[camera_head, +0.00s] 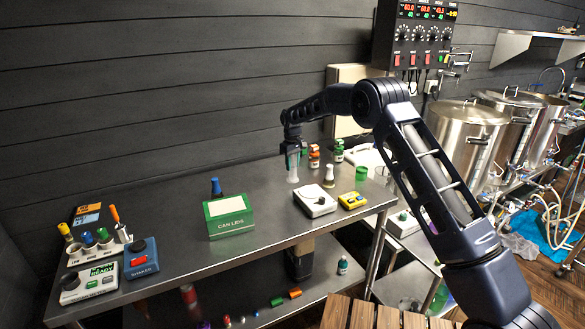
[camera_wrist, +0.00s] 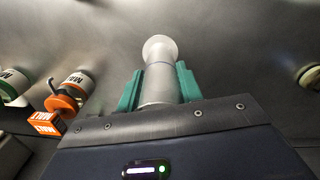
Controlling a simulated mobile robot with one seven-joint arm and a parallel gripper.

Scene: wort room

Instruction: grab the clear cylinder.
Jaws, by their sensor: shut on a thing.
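The clear cylinder (camera_head: 292,169) is a slim, translucent, whitish tube with a wider end, held upright at the back of the steel table. In the wrist view the cylinder (camera_wrist: 160,66) shows between two green finger pads. My gripper (camera_head: 293,153) is above the table and shut around the cylinder's upper part; it also shows in the wrist view (camera_wrist: 159,86). I cannot tell whether the cylinder's lower end touches the table.
A small bottle (camera_head: 328,176), a white scale (camera_head: 315,200), a yellow device (camera_head: 352,200) and a green cup (camera_head: 361,173) stand to the right. A green CAN LIDS box (camera_head: 229,216) is at left centre.

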